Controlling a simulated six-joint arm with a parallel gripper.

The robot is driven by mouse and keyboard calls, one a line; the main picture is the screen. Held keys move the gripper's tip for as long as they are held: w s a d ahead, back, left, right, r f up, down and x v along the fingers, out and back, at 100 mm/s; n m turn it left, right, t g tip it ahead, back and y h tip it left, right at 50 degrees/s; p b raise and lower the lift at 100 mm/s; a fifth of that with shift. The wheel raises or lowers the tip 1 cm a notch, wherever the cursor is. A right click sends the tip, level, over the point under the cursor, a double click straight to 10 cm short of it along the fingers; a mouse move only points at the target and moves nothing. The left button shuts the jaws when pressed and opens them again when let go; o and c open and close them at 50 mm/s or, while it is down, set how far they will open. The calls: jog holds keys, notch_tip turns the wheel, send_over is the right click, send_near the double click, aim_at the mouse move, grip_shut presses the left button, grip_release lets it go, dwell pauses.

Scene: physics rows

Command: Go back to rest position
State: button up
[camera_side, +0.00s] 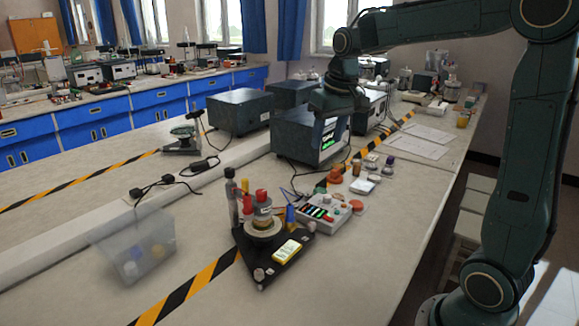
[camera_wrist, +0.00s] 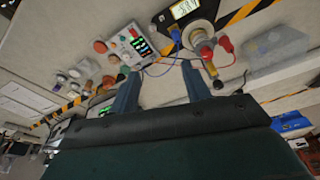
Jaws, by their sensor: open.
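My gripper (camera_wrist: 158,72) shows in the wrist view with its two fingers spread and nothing between them. In the side view the end of my arm hangs above the bench in front of dark instrument boxes, and its fingers are hard to pick out there. A black triangular base (camera_side: 264,278) carries a round device (camera_side: 263,224) with red parts and a yellow-framed meter (camera_side: 287,250). A white control box (camera_side: 323,213) with a coloured display stands behind it. In the wrist view these lie beyond the fingertips, with wires near them.
A clear bin (camera_side: 112,258) with small coloured pieces stands at the left. Dark instrument boxes (camera_side: 240,110) stand at the back. Small jars and orange knobs (camera_side: 335,174) lie near the control box. The bench front right is clear.

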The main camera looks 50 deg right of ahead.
jog(key=s+a+f+n+t, duration=0.1)
jog(key=s+a, duration=0.5)
jog(key=s, duration=0.4)
jog(key=s+a+f+n+t, duration=0.1)
jog(key=s+a+n+t, duration=0.1)
jog(key=s+a, duration=0.4)
jog(key=s, duration=0.3)
jog(key=shift+s+n+y, duration=0.3)
jog(key=shift+s+y, duration=0.05)
jog(key=shift+y, duration=0.05)
